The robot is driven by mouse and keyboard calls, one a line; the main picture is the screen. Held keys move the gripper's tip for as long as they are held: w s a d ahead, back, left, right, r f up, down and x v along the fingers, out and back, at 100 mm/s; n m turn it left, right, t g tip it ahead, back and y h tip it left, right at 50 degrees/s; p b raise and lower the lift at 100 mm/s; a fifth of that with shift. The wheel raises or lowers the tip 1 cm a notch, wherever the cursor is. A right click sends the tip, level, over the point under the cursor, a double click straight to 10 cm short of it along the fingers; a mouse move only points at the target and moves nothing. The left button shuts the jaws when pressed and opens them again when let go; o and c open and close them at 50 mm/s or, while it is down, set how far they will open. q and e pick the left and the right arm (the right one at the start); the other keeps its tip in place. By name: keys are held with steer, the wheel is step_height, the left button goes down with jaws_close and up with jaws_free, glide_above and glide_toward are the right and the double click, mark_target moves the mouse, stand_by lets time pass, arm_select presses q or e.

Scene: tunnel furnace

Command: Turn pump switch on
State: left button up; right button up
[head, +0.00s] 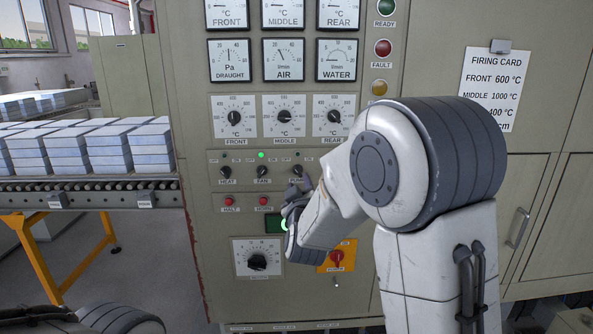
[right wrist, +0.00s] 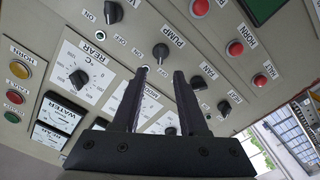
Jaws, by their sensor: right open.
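In the right wrist view the pump knob (right wrist: 160,51), labelled PUMP, lies just beyond and between the fingertips. My right gripper (head: 296,188) is in front of the panel, just below the knob in the head view. In the right wrist view its two dark fingers (right wrist: 160,72) are apart with nothing between them. The knob's pointer direction is too small to tell. Dark parts of my left arm show at the head view's lower left; its jaws cannot be made out.
The heat (head: 225,172) and fan (head: 262,172) knobs are close by; a green lamp (head: 261,155) glows above the fan knob. Red halt (head: 229,201) and horn (head: 263,201) buttons sit below. A red knob on a yellow plate (head: 337,256) is lower right. A roller conveyor (head: 90,190) stands left.

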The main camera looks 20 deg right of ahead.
mark_target(297, 171)
steer(key=p+x, duration=0.2)
steer(key=x, duration=0.4)
steer(key=shift+x, duration=0.8)
jaws_close()
